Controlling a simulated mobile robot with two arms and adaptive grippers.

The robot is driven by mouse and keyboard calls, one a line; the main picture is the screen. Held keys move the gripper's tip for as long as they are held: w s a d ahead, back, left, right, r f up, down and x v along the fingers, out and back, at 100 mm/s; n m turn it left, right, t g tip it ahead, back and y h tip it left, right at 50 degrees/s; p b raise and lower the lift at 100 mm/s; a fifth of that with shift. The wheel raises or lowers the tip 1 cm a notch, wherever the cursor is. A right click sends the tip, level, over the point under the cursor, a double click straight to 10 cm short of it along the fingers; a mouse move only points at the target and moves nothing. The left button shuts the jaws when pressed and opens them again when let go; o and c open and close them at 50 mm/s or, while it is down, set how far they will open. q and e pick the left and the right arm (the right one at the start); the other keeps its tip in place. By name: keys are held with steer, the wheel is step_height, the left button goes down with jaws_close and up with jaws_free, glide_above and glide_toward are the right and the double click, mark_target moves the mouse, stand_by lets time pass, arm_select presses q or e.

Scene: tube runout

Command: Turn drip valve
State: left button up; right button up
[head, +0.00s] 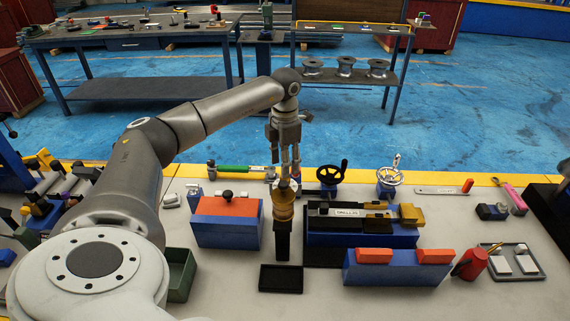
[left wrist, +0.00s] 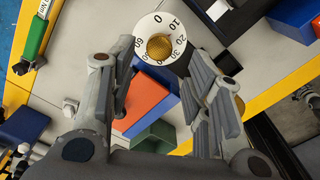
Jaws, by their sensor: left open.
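The drip valve (head: 283,205) is a brass-coloured body on an upright black post in the middle of the bench in the head view. In the left wrist view, its round knurled brass knob (left wrist: 160,47) sits at the centre of a white dial (left wrist: 147,24) with numbers around the rim. My left gripper (head: 285,172) points down from above the valve. In the left wrist view its fingers are spread wide, one on each side of the knob, with nothing gripped. Contact with the knob cannot be told. My right gripper is not in view.
A blue block with an orange top (head: 228,207) stands left of the valve. A blue fixture (head: 360,236) stands close on its right. A green bin (head: 180,272) is at the front left, and a black tray (head: 281,278) lies in front. Handwheels (head: 389,178) stand behind.

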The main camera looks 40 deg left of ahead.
arm_select(q)
step_height(320, 180, down, 5)
steer(key=b, duration=0.3)
steer(key=shift+b, duration=0.3)
steer(key=shift+r, duration=0.1)
steer(key=shift+p, duration=0.3)
steer(key=shift+c, duration=0.3)
steer(key=c, duration=0.7)
steer(key=shift+c, duration=0.3)
